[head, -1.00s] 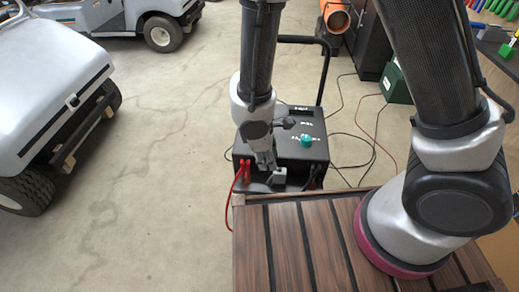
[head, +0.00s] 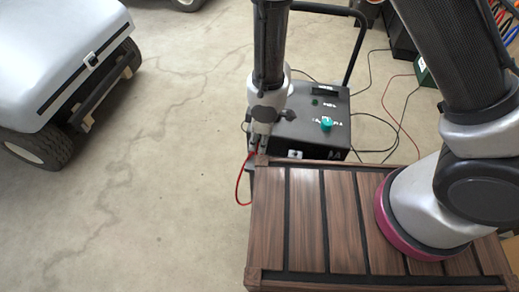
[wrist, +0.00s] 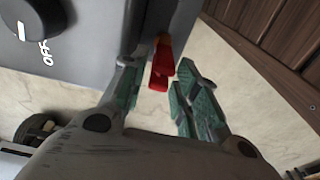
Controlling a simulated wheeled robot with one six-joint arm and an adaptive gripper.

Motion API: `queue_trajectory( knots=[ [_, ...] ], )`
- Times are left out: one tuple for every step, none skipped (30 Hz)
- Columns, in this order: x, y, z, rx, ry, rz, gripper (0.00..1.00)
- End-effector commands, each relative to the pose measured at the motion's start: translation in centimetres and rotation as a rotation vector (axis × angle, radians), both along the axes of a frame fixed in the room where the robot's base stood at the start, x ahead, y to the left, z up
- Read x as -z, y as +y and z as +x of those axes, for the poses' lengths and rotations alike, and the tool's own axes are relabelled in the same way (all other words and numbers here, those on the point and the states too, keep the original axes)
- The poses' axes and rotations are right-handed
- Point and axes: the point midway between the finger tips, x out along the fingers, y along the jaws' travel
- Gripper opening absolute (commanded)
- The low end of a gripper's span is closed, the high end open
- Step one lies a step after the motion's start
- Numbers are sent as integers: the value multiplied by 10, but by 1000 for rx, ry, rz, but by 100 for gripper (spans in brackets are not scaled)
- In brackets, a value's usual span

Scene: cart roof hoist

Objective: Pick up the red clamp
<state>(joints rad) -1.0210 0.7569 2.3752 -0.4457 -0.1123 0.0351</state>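The red clamp (wrist: 161,66) shows in the wrist view, against the side of the dark charger box (wrist: 105,35). My gripper (wrist: 156,84) is open, with one green-padded finger on each side of the clamp. The clamp lies between the fingertips, with a visible gap to the right finger; contact with the left finger is hard to tell. In the head view my gripper (head: 256,147) is at the front left of the charger box (head: 318,108) and hides the clamp. A red cable (head: 238,187) hangs below it.
A wooden slatted deck (head: 305,225) lies close in front of the charger. A white cart (head: 55,60) stands at the left on open concrete floor (head: 165,150). A black handle (head: 357,45) rises behind the charger, and cables lie on the floor at its right.

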Motion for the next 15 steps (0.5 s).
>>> queue_trajectory(
  knots=[
    [8, 1, 0, 0, 1, -2, 30],
    [11, 1, 0, 1, 1, -1, 30],
    [15, 2, 0, 0, 1, -1, 30],
    [16, 2, 0, 1, 0, 0, 30],
    [18, 2, 0, 0, 0, 0, 30],
    [20, 2, 0, 0, 0, 0, 30],
    [22, 2, 0, 0, 0, -1, 30],
    [25, 2, 0, 1, 1, -2, 30],
    [31, 2, 0, 1, 1, -2, 30],
    [36, 1, 0, 1, 2, -3, 30],
    [41, 1, -1, 1, 2, -3, 30],
    [48, 1, -1, 0, 1, -3, 30],
    [53, 1, -1, 1, 2, -3, 30],
    [57, 2, -1, 1, 2, -3, 30],
    [62, 3, -1, 0, 1, -2, 30]
  ],
)
